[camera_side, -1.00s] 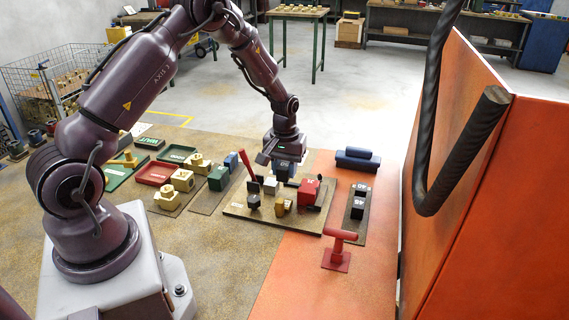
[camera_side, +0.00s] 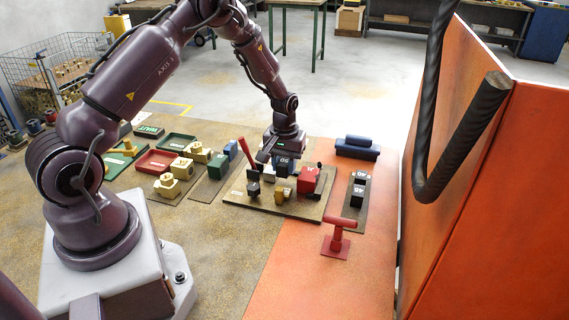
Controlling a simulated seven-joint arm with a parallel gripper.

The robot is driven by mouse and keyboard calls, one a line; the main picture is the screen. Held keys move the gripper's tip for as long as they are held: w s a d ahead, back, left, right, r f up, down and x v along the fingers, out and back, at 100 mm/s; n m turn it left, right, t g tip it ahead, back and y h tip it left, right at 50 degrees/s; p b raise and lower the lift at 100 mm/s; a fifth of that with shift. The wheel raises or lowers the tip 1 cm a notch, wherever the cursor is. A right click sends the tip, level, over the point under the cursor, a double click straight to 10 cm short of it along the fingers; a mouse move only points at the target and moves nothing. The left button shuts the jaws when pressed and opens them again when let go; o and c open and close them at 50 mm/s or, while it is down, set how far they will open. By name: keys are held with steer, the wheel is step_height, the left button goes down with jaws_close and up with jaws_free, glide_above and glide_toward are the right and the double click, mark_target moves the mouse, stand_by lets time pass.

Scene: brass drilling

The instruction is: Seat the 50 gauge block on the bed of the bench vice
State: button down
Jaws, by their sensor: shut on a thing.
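My gripper (camera_side: 284,152) points down over the fixture board (camera_side: 235,199) and is shut on a dark blue block marked 50 (camera_side: 284,162), the gauge block. The block is upright between the fingers. Behind and left of it on the board stands a red lever (camera_side: 243,152); to its right is a red block (camera_side: 308,180) with a dark part beside it, which looks like a vice jaw. Pale and dark small parts lie just below the block. I cannot tell whether the block touches anything beneath it, and the vice bed is mostly hidden.
Gauge blocks marked 40 (camera_side: 361,178) and 45 (camera_side: 357,196) stand on a dark strip at right. A blue stand (camera_side: 357,148) and a red T-shaped post (camera_side: 337,238) are near. Red (camera_side: 155,162) and green (camera_side: 176,142) trays lie left. An orange panel (camera_side: 480,190) walls the right.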

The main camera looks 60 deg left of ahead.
steer(key=shift+f, duration=0.75)
stand_by(0.6)
steer(key=shift+s+a, duration=0.25)
steer(key=shift+a, duration=0.05)
stand_by(0.8)
steer(key=c, duration=0.7)
jaws_free()
steer(key=shift+f, duration=0.1)
steer(key=shift+c, duration=0.2)
steer(key=shift+s, duration=0.1)
steer(key=shift+c, duration=1.2)
steer(key=shift+r, duration=0.45)
steer(key=shift+c, duration=0.5)
steer(key=o, duration=0.5)
steer(key=shift+r, duration=0.25)
steer(key=shift+c, duration=0.2)
steer(key=shift+w+d+r, duration=0.1)
steer(key=shift+r, duration=0.5)
steer(key=shift+w+d+r, duration=0.1)
steer(key=shift+r, duration=2.25)
